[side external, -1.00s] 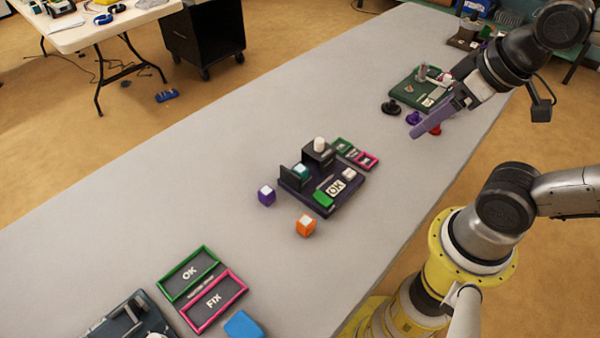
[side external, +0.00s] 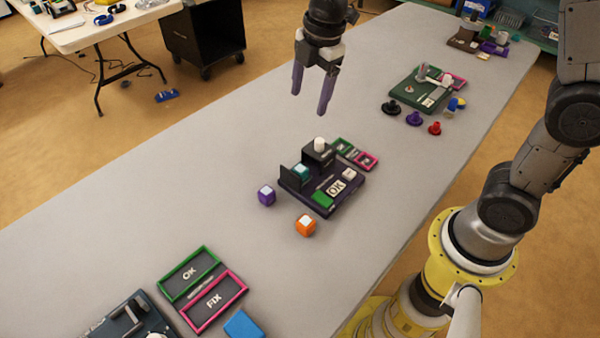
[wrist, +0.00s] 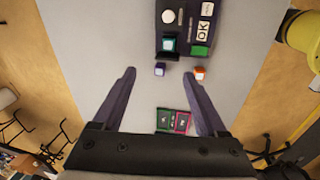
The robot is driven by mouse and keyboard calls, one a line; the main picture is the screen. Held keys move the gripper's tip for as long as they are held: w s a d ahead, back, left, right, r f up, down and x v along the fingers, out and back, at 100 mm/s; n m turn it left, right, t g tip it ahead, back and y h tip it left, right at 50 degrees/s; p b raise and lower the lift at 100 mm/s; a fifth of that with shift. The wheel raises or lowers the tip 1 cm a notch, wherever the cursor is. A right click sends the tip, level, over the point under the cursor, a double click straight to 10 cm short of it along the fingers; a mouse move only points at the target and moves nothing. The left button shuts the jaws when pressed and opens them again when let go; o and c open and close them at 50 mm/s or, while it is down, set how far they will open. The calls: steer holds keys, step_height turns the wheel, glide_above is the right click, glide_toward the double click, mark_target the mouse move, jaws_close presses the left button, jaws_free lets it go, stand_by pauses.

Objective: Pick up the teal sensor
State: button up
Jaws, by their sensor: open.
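The teal sensor (side external: 301,171) is a small teal cube with a pale top. It sits in the dark test station (side external: 328,208), beside an upright black plate. In the wrist view the teal sensor (wrist: 169,45) shows near the top, in the station (wrist: 184,50). My gripper (side external: 310,102) is open and empty. It hangs above the table, behind and well above the station, with its purple fingers pointing down. In the wrist view my gripper's fingers (wrist: 160,78) are spread wide, and the teal sensor lies beyond their tips.
A purple cube (side external: 266,195) and an orange cube (side external: 305,225) stand just in front of the station. Green OK (side external: 188,273) and pink FIX (side external: 214,300) trays lie nearer. A green station (side external: 425,92) with black, purple and red knobs stands farther back. The table between is clear.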

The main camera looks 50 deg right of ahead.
steer(key=g, duration=0.1)
glide_above(300, 168)
step_height(300, 168, down, 6)
steer(key=shift+n+g, duration=0.3)
steer(key=shift+g, duration=0.2)
steer(key=f, duration=0.6)
steer(key=a+f, duration=0.1)
steer(key=f, duration=0.2)
steer(key=shift+f, duration=0.4)
steer(key=shift+d+f, duration=0.15)
steer(key=shift+f, duration=0.85)
steer(key=shift+d+f, duration=0.2)
steer(key=shift+f, duration=0.75)
steer(key=shift+d+f, duration=0.15)
steer(key=shift+f, duration=0.85)
jaws_close()
